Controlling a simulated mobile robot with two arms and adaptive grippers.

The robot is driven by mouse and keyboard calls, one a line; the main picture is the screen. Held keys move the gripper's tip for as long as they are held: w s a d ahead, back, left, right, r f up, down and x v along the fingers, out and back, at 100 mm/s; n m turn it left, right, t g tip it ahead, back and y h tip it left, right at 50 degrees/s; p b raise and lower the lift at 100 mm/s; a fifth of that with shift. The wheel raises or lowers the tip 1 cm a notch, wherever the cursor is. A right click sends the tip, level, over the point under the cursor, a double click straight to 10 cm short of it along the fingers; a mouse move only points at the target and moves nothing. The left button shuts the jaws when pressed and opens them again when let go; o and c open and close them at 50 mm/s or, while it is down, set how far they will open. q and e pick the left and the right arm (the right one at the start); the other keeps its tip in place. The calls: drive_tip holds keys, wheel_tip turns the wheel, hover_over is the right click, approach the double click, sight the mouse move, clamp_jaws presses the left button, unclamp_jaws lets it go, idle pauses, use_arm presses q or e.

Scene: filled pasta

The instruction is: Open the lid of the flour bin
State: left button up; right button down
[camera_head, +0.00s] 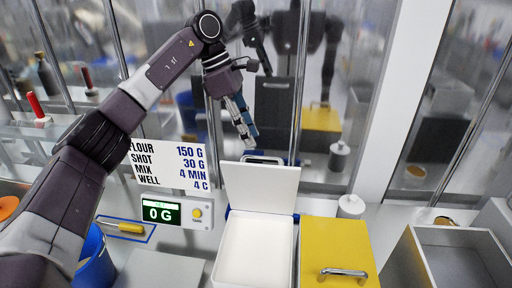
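The flour bin, by its white contents, is the white open box (217,268) at the lower middle. Its pale lid (260,187) stands raised at the bin's back edge, leaning toward the glass. Part of a handle shows just above the lid's top edge. My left gripper (247,130) hangs above and slightly left of the raised lid, apart from it, fingers pointing down. The fingers look close together, but whether they are shut is unclear. Nothing shows between them. My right gripper is not in view.
A yellow-lidded bin (335,237) with a metal handle stands shut to the right. Beyond it is an open grey box (415,262). A recipe sign (170,165), a scale display (162,212) and a blue container (95,265) are at left. Glass behind shows reflections.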

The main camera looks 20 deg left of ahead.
use_arm(q)
drive_tip(key=v, duration=0.5)
drive_tip(key=shift+r, duration=0.35)
